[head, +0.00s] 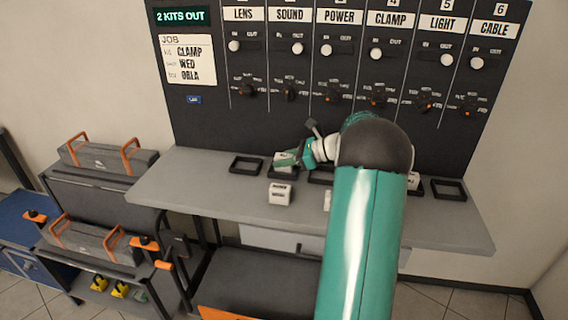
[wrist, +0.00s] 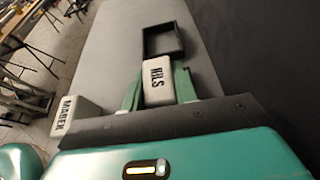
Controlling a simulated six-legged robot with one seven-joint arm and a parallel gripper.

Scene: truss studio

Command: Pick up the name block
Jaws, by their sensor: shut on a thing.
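In the head view my gripper (head: 287,160) is over the grey shelf below the panel, and the held block (head: 283,161) shows partly behind the fingers. I cannot tell whether the block touches the shelf or is raised. A second white name block (wrist: 67,117), labelled MAREK, stands apart to the left in the wrist view. A white block (head: 280,193) also stands nearer the shelf's front in the head view.
An empty black tray (wrist: 147,52) lies just beyond the held block. Another black tray (head: 449,190) is at the shelf's right end. The dark panel (head: 215,125) with knobs and switches rises behind the shelf. My arm hides the shelf's middle. The shelf's left end (head: 185,180) is clear.

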